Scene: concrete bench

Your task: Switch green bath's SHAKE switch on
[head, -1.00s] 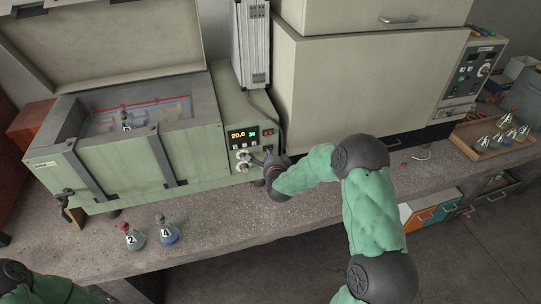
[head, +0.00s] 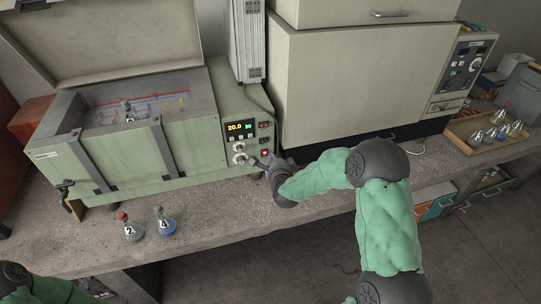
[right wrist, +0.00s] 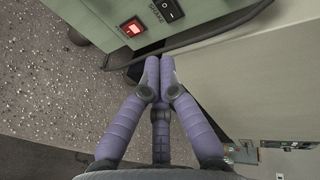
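The green bath (head: 125,155) stands at the left with its lid up. Its control panel shows lit digits, two knobs and a column of switches at the right edge. The lowest switch (head: 264,153) glows red. In the right wrist view this lit switch (right wrist: 133,28) sits beside the SHAKE label (right wrist: 155,20), with a black unlit switch (right wrist: 170,9) on the label's other side. My right gripper (head: 264,163) is just below and right of the lit switch, apart from it. In the wrist view its fingers (right wrist: 159,66) meet, empty. My left gripper is out of view.
Flasks 2 (head: 131,230) and 4 (head: 167,224) stand on the bench (head: 230,215) before the bath. A large beige cabinet (head: 365,90) stands right of the panel, close to my right gripper. A tray of flasks (head: 470,140) is farther right.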

